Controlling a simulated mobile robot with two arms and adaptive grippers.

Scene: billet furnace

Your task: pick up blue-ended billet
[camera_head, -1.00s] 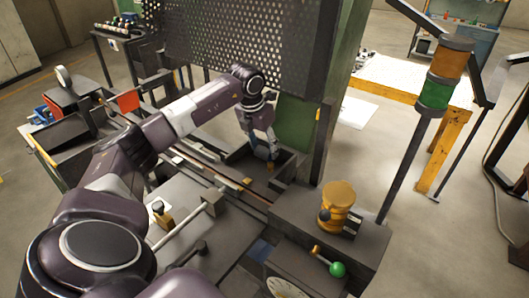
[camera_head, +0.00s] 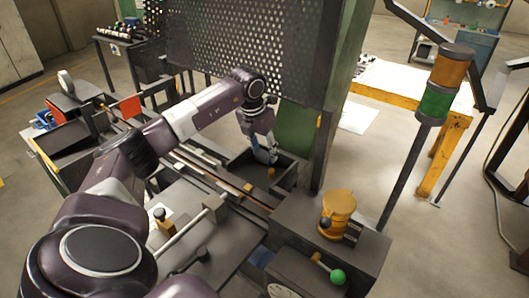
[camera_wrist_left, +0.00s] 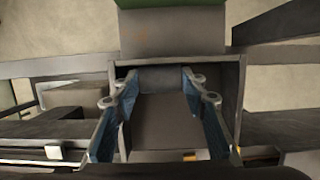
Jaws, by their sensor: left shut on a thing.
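My left gripper (camera_head: 265,156) reaches down into a dark open-topped tray (camera_head: 291,176) beside the green post. In the left wrist view, the two blue-grey fingers (camera_wrist_left: 158,105) stand on either side of a plain grey-brown surface inside the tray. I cannot make out a blue billet end there. A small orange-brown piece (camera_head: 271,173) shows in the tray just below the fingers. My right gripper is not in view.
A perforated guard panel (camera_head: 248,50) stands behind the arm. An orange-yellow cylinder (camera_head: 337,213) and a green-knobbed lever (camera_head: 337,277) are on the near right box. Several coloured-ended pieces (camera_head: 123,28) lie on a rack at the far left. A signal lamp (camera_head: 440,88) stands at right.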

